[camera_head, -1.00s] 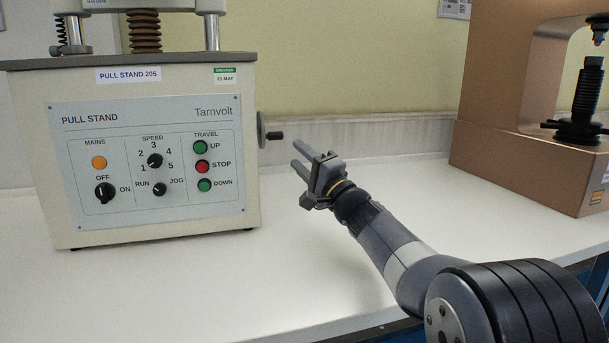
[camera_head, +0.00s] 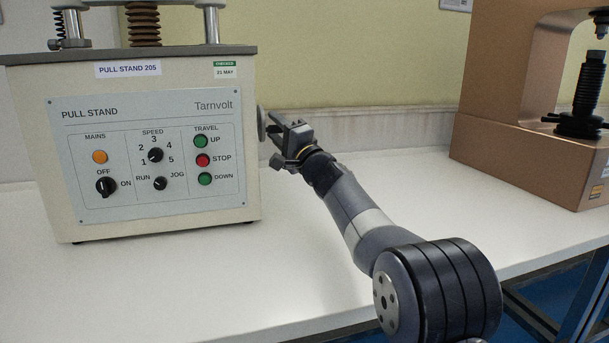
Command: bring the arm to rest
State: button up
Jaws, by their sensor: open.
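My gripper (camera_head: 272,122) is open, at the right side of the pull stand (camera_head: 150,215). Its fingertips are close to the round handwheel (camera_head: 261,124) on the stand's side. The wheel's small handle is hidden by the fingers. I cannot tell whether the fingers touch the wheel or the handle. My arm reaches from the lower right, over the bench, up to the stand.
The white bench top (camera_head: 420,210) is clear between the pull stand and a copper-coloured tester (camera_head: 500,150) at the right. A wall with a pale rail stands behind. The bench's front edge runs below, with blue floor beyond it.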

dwell(0.3)
jog(key=v, duration=1.1)
jog(key=x, duration=1)
jog(key=shift+w+a+r, duration=0.2)
jog(key=shift+w+a, duration=0.05)
jog(key=shift+w+a+r+p, duration=0.15)
jog(key=shift+r+p, duration=0.15)
jog(key=shift+p, duration=0.25)
jog(key=shift+r+p, duration=0.1)
jog(key=shift+p, duration=0.75)
jog(key=m+g+h+p, duration=0.1)
jog(key=p, duration=0.6)
jog(key=g+h+p, duration=0.1)
jog(key=p, duration=0.6)
jog(key=shift+r+m, duration=0.35)
jog(key=shift+m, duration=0.05)
jog(key=shift+m+g+h+p, duration=0.3)
jog(key=shift+g+h+p, duration=0.25)
jog(key=shift+p, duration=3.3)
